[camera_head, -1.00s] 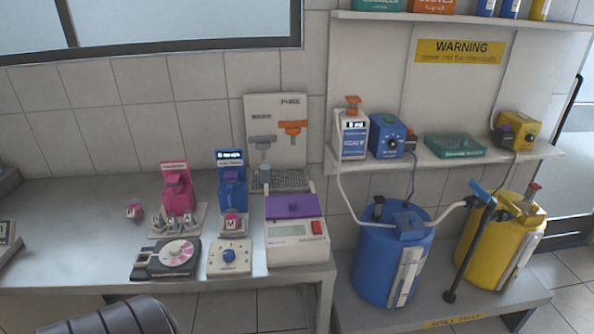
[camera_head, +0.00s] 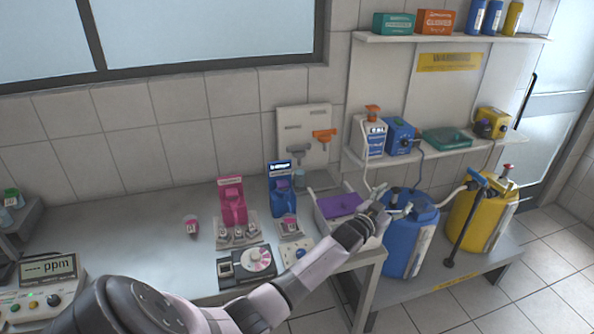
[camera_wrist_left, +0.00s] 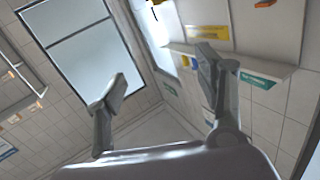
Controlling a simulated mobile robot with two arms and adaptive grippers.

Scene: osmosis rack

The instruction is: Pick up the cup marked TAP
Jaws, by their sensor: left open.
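No TAP lettering is readable on any cup. A small pink cup (camera_head: 191,227) with a white label stands alone on the grey bench. Several small labelled cups (camera_head: 223,233) sit in a row before the pink dispenser (camera_head: 232,202). Another labelled cup (camera_head: 290,226) sits before the blue dispenser (camera_head: 282,198). A clear cup (camera_head: 299,179) is below the grey tap. My left gripper (camera_head: 384,202) is over the bench's right end, near the blue drum and right of the cups. In the left wrist view its fingers (camera_wrist_left: 160,85) are apart and empty, facing the wall and window.
The blue drum (camera_head: 408,250) and yellow drum (camera_head: 475,230) stand on the right. A ppm meter (camera_head: 47,280) is at the bench's left. The bench's left middle (camera_head: 120,245) is clear.

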